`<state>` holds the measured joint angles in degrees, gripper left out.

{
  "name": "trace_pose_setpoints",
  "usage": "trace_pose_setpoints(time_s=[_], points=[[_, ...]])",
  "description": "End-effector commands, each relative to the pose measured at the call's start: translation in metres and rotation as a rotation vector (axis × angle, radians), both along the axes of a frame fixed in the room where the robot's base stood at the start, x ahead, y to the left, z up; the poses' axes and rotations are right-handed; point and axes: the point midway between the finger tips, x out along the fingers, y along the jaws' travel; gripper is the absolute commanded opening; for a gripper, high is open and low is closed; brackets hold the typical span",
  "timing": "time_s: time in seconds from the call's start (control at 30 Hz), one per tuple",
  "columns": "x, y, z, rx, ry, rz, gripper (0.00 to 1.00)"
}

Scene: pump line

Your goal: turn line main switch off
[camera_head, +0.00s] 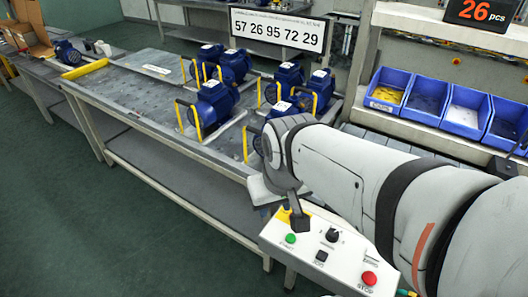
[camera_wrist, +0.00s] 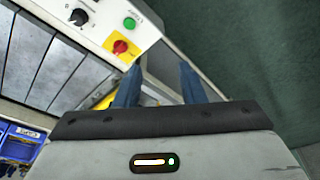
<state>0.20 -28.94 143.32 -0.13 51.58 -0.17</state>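The line main switch is a red knob on a yellow plate at the corner of the white control panel. In the wrist view the switch (camera_wrist: 120,46) is just beyond and left of my left fingertip, not between the fingers. In the head view my gripper covers most of it and only some yellow plate (camera_head: 283,215) shows. The control panel (camera_head: 345,262) also shows in the wrist view (camera_wrist: 105,12). My gripper (camera_wrist: 160,68) is open and empty. In the head view its dark fingers (camera_head: 300,220) hang over the panel's far left corner. I cannot tell whether they touch it.
The panel also carries a green button (camera_head: 290,238), a black rotary knob (camera_head: 332,235) and a red stop button (camera_head: 369,278). Blue pumps (camera_head: 214,102) stand on the bench behind. Blue bins (camera_head: 427,97) line the right. Open green floor lies at left.

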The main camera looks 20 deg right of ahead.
Motion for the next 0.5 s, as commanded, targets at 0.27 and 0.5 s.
trace_pose_setpoints(time_s=[0.27,0.5], points=[[0.019,-0.007,-0.005,0.025,0.062,-0.078,0.36],[0.073,-0.043,-0.034,0.103,0.238,-0.334,0.36]])
